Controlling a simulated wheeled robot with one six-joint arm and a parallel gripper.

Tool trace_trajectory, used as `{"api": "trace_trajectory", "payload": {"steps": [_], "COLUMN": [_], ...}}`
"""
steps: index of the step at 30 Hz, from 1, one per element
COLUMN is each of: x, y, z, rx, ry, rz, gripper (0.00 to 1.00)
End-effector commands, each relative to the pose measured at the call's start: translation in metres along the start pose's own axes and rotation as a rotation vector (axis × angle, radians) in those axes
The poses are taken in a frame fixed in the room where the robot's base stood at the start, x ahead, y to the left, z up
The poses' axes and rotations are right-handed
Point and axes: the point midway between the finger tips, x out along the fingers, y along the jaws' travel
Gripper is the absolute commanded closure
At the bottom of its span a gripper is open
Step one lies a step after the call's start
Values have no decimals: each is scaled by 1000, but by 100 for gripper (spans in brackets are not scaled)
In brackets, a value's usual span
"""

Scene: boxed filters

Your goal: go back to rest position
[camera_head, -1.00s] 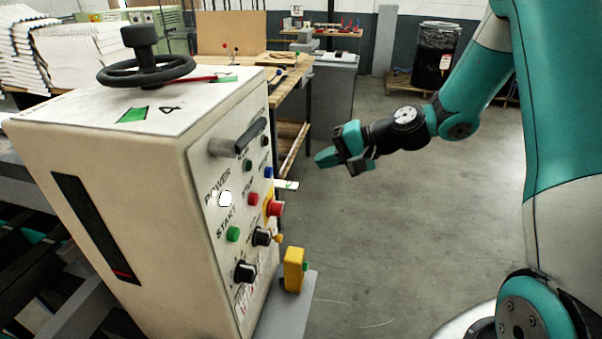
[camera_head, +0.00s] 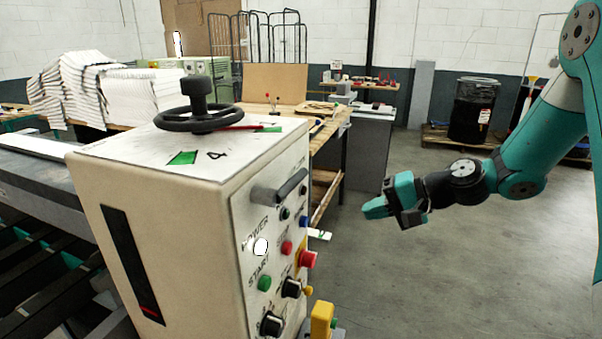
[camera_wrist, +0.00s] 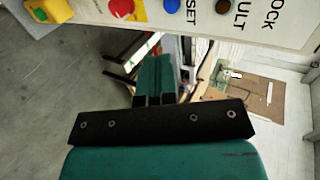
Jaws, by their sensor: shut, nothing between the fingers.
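My gripper (camera_head: 378,208) is shut and empty in the head view. It hangs in the air to the right of the control cabinet, with its fingertips pointing left toward the panel and a gap between. In the wrist view my gripper's teal fingers (camera_wrist: 155,75) are together with nothing between them. The beige control cabinet (camera_head: 165,215) stands at centre left, with buttons and knobs on its right-hand face. Part of that panel (camera_wrist: 205,22) crosses the top of the wrist view.
A black handwheel (camera_head: 197,118) sits on top of the cabinet. A yellow block (camera_head: 321,320) is at its lower right. A wooden workbench (camera_head: 328,140) stands behind. A black drum (camera_head: 473,112) stands at the back right. The floor (camera_head: 430,270) on the right is clear.

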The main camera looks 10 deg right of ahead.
Motion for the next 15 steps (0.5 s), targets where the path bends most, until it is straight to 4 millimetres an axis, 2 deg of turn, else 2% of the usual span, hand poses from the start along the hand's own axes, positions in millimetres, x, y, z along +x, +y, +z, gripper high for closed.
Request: {"api": "trace_trajectory", "payload": {"steps": [2, 5, 8, 10, 12, 15], "x": [2, 10, 17, 16, 9, -8], "y": [-4, -17, -33, -41, -42, -38], "z": [6, 35, 86, 129, 170, 219], "rx": [-25, -121, -297, -444, -586, -765], "ry": [-15, -79, -185, -273, -353, -449], "rz": [12, 66, 164, 242, 317, 406], "gripper": [100, 100, 100, 100, 100, 100]}}
